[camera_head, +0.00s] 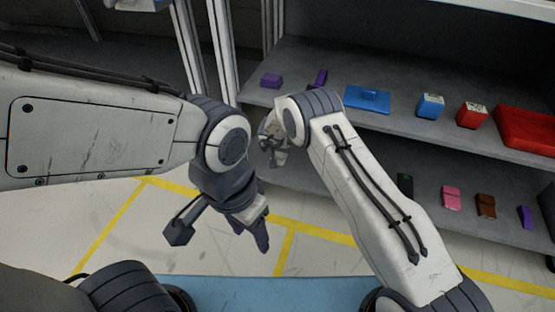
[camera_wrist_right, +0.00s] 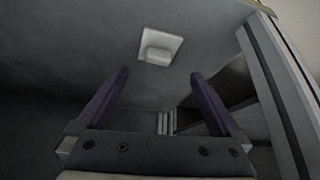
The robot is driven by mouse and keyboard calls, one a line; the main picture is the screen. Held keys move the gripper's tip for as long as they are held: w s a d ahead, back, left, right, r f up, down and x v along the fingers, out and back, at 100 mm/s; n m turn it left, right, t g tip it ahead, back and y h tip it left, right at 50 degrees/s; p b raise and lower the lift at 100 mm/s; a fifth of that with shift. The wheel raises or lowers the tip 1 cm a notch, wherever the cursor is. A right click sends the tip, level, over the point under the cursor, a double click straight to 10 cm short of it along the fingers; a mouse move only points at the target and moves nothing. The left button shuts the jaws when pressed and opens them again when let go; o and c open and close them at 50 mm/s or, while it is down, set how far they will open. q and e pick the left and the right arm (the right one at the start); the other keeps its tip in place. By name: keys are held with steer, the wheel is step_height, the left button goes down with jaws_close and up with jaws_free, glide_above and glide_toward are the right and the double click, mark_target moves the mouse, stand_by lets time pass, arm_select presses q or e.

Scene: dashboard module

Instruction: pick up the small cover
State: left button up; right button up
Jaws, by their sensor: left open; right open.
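A small pale square plate with a raised block on it, which looks like the small cover (camera_wrist_right: 160,48), lies on a grey surface in the right wrist view. I cannot make it out in the head view. My right gripper (camera_wrist_right: 158,92) is open and empty, its two dark purple fingers wide apart. The cover is beyond the fingertips, roughly centred between them, and untouched. In the head view my right gripper (camera_head: 272,142) is at the left end of the shelves, partly hidden by its own wrist. My left gripper (camera_head: 258,232) is open, hanging over the floor.
The upper shelf (camera_head: 410,138) holds purple pieces (camera_head: 271,80), a blue plate with a knob (camera_head: 367,99), a blue box (camera_head: 430,106), a red box (camera_head: 472,114) and a red tray (camera_head: 525,130). The lower shelf holds several small pieces, including a pink one (camera_head: 451,197). Metal posts (camera_head: 222,45) stand left.

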mark_target(279, 154)
steer(key=shift+d+b+x, duration=0.25)
steer(key=shift+b+x, duration=0.05)
steer(key=shift+x, duration=0.75)
steer(key=b+x, duration=0.4)
steer(key=x, duration=0.1)
steer(key=shift+f, duration=0.1)
steer(key=c, duration=1.2)
